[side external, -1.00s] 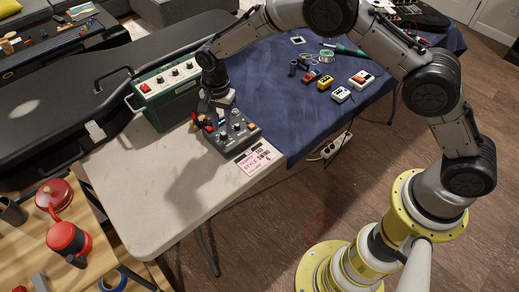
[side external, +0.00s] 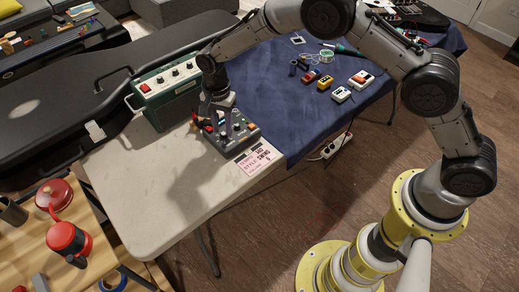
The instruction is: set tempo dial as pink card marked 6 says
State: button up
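The dark grey box with several knobs (side external: 244,143) stands on the pale table, near the edge of the blue cloth. The pink card (side external: 259,157) lies flat at the box's front right side; its printed lines are small, with a 6 on the lowest one. My gripper (side external: 222,127) points down over the left half of the box, with its fingers at or just above the knobs. The fingers hide part of the panel. I cannot tell which knob is the tempo dial, whether the fingers touch one, or how far apart they are.
A green amplifier-like box (side external: 166,93) stands close behind and left. A black guitar case (side external: 60,105) lies beyond the table. Several small pedals, one of them yellow (side external: 324,82), lie on the blue cloth (side external: 290,115). The pale table's front left (side external: 160,205) is clear.

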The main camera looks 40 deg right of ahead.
jog(key=shift+f, duration=0.85)
jog(key=shift+r, duration=0.15)
dwell(0.4)
grip_shut()
jog(key=m, duration=1.2)
grip_release()
